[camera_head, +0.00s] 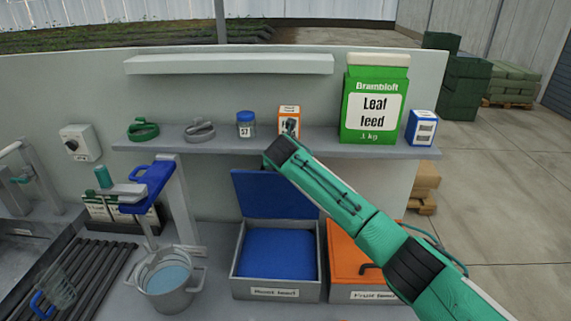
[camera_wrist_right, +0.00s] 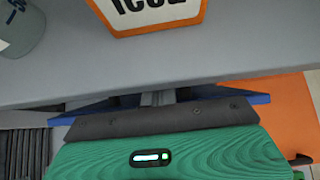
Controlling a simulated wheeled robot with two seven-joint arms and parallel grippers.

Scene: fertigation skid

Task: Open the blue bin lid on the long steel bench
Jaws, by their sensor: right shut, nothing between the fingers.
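The blue bin lid (camera_head: 275,193) stands raised and leaning back at the rear of its grey bin (camera_head: 275,289). The bin's mouth is uncovered and a blue fill shows inside. My right arm crosses in front of the lid's right side and hides part of it. In the right wrist view, the blue lid's edge (camera_wrist_right: 257,98) shows below the shelf. My left gripper is not in view.
A bin with a shut orange lid (camera_head: 345,252) stands to the right of the blue one. A metal bucket (camera_head: 168,282) stands to its left. The shelf (camera_head: 215,141) above carries a blue-capped jar (camera_head: 246,125) and a green Leaf feed pack (camera_head: 375,100).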

